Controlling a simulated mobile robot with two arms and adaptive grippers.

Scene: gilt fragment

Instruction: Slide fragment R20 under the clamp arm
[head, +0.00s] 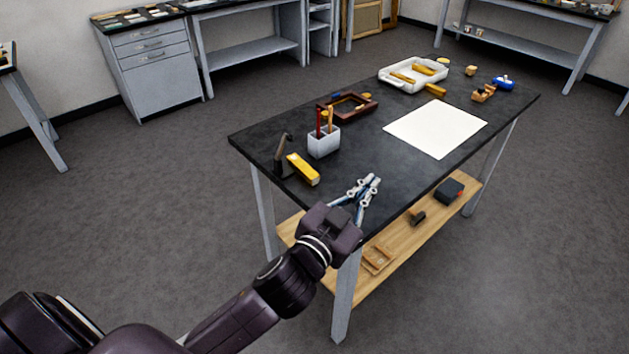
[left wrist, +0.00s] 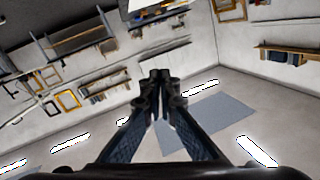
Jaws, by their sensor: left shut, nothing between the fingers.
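A yellow gilt bar (head: 302,169) lies near the table's front left, just right of a dark upright clamp-like piece (head: 283,156) with a raised, tilted arm. The bar is beside this piece, not under its arm. Other gilt pieces lie in and by a white tray (head: 413,74); no label is readable, so I cannot tell which is R20. My left gripper (head: 370,181) is shut and empty at the table's front edge, right of the yellow bar. Its closed fingers (left wrist: 160,76) show in the left wrist view against walls with frames. My right gripper is out of view.
On the dark table (head: 335,185) stand a grey holder (head: 324,142) with brushes, a brown frame (head: 347,107), a white sheet (head: 436,128) and a blue item (head: 503,83). A wooden shelf (head: 400,246) below holds small things. The tabletop between holder and sheet is clear.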

